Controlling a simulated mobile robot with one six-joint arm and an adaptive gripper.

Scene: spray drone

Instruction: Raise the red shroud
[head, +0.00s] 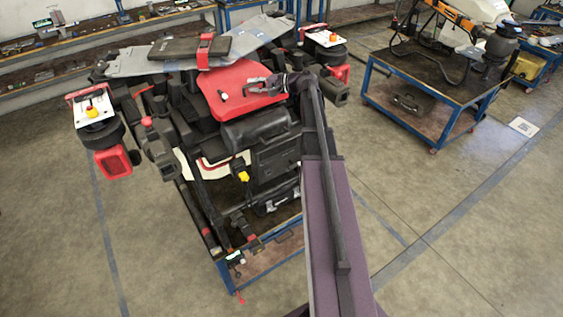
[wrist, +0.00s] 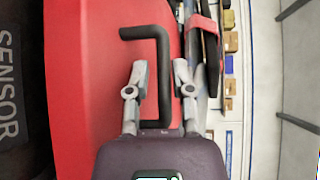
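The red shroud (head: 235,88) sits on top of the drone in the head view, sloping toward my side. It fills the left half of the wrist view (wrist: 85,90). A black bent handle (wrist: 163,75) runs along the shroud near its right edge in the wrist view. My gripper (wrist: 161,68) is open, with one finger on each side of the handle's long bar and a small gap visible on both sides. In the head view my gripper (head: 266,87) is over the right part of the shroud. I cannot tell its exact height there.
A dark block marked SENSOR (wrist: 15,90) lies left of the shroud. The drone's folded arms and red-and-black motors (head: 113,163) spread around it on a blue-framed cart (head: 262,270). Another cart (head: 420,80) stands at the right. Open floor (head: 470,240) lies at the lower right.

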